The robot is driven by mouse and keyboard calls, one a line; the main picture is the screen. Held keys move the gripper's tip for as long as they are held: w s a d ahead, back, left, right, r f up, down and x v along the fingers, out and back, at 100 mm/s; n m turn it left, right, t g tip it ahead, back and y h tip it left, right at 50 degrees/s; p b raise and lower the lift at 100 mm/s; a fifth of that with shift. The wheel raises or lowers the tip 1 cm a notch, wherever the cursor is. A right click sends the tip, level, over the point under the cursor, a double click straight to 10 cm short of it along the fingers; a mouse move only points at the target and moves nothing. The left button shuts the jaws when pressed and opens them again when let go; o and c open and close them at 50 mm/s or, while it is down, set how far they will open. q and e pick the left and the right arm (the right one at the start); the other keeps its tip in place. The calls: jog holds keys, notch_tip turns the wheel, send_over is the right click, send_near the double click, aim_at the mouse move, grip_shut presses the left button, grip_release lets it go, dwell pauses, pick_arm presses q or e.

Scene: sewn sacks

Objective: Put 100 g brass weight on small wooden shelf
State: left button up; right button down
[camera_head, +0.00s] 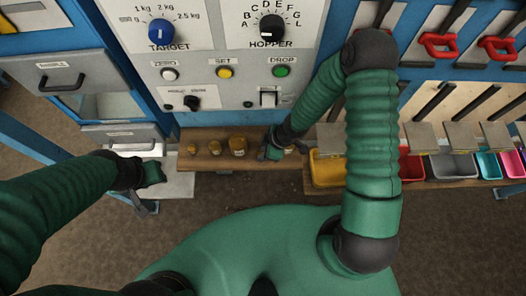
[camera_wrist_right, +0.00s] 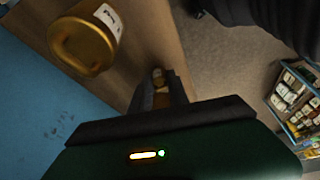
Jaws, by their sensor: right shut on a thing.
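The small wooden shelf (camera_head: 222,163) is a brown board below the control panel. Brass weights stand in a row on it: a small one (camera_head: 193,148), a middling one (camera_head: 214,147) and a bigger one (camera_head: 238,146). Their labels are too small to read here. My right gripper (camera_head: 270,152) is low over the shelf, right of these. The right wrist view shows its fingers (camera_wrist_right: 160,88) shut on a small brass weight (camera_wrist_right: 158,74), partly hidden; I cannot read its mass. A large brass weight (camera_wrist_right: 85,40) is close by. My left gripper (camera_head: 145,204) is at the left; its jaws are unclear.
The panel with dials and buttons (camera_head: 225,72) rises behind the shelf. Coloured bins, with a yellow one (camera_head: 327,170) nearest, stand to the right. A grey drawer (camera_head: 78,80) and a pale plate (camera_head: 180,185) are at the left. Open floor lies in front.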

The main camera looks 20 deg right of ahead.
jog(key=shift+d+f, duration=0.15)
jog(key=shift+d, duration=0.05)
jog(key=c, duration=1.5)
grip_release()
jog(key=shift+s+d, duration=0.1)
jog(key=shift+d, duration=0.05)
jog(key=shift+o, duration=1.2)
jog(key=shift+d, duration=0.15)
jog(key=shift+a, duration=0.2)
jog(key=shift+a+r, duration=0.1)
jog(key=shift+r, duration=0.2)
pick_arm(q)
jog(key=shift+s+d+r+p, duration=0.1)
jog(key=shift+d+r+p, duration=0.2)
jog(key=shift+r+p, duration=0.3)
jog(key=shift+d+r+p, duration=0.3)
jog(key=shift+r+p, duration=0.15)
jog(key=shift+r, duration=0.15)
pick_arm(e)
jog(key=v, duration=0.7)
jog(key=shift+d, duration=0.3)
pick_arm(q)
jog(key=shift+a, duration=0.1)
pick_arm(e)
jog(key=shift+a, duration=0.1)
